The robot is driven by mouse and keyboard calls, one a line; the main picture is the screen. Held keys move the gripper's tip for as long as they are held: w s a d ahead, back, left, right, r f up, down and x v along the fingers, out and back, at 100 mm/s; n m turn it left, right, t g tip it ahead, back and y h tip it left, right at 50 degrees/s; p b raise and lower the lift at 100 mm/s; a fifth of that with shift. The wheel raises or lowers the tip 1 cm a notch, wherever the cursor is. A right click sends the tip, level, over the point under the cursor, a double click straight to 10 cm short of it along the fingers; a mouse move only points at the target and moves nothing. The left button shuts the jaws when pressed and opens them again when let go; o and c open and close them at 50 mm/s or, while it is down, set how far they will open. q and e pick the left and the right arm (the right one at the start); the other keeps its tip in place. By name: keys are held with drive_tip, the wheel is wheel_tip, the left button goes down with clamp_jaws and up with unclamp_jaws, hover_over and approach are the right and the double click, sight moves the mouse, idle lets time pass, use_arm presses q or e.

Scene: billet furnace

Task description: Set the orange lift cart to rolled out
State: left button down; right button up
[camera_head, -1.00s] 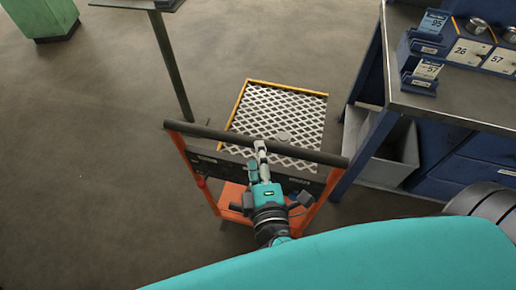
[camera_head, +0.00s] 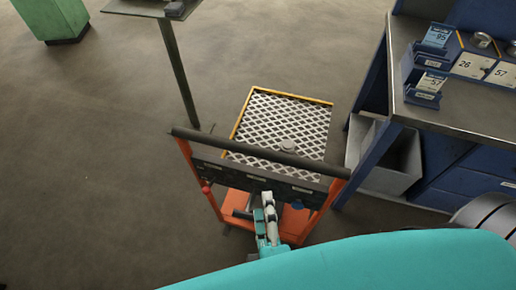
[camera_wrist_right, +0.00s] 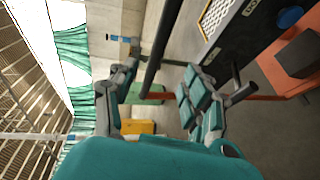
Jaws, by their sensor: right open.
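The orange lift cart (camera_head: 213,196) stands on the floor in the head view, its black push bar (camera_head: 255,152) across the top of its orange uprights. A white mesh platform (camera_head: 262,125) with yellow edges extends beyond the bar. My right gripper (camera_head: 268,202) is on the near side of the cart, below the bar in the picture. In the right wrist view my gripper (camera_wrist_right: 180,78) has its fingers spread and empty; the black bar (camera_wrist_right: 163,45) appears between them in the picture, and contact cannot be told. My left gripper is not in view.
A blue workbench (camera_head: 470,115) with bins and number cards stands at the right, a grey bin (camera_head: 395,165) under it. A green post stand (camera_head: 178,75) is behind the cart to the left. A green base (camera_head: 60,20) is far left. The left floor is clear.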

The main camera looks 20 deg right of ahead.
sight(258, 157)
drive_tip(key=p+x, duration=0.4)
drive_tip(key=x, duration=1.1)
drive_tip(key=shift+w+d+f, duration=0.1)
drive_tip(key=shift+w+f, duration=0.1)
drive_tip(key=shift+w, duration=0.4)
clamp_jaws()
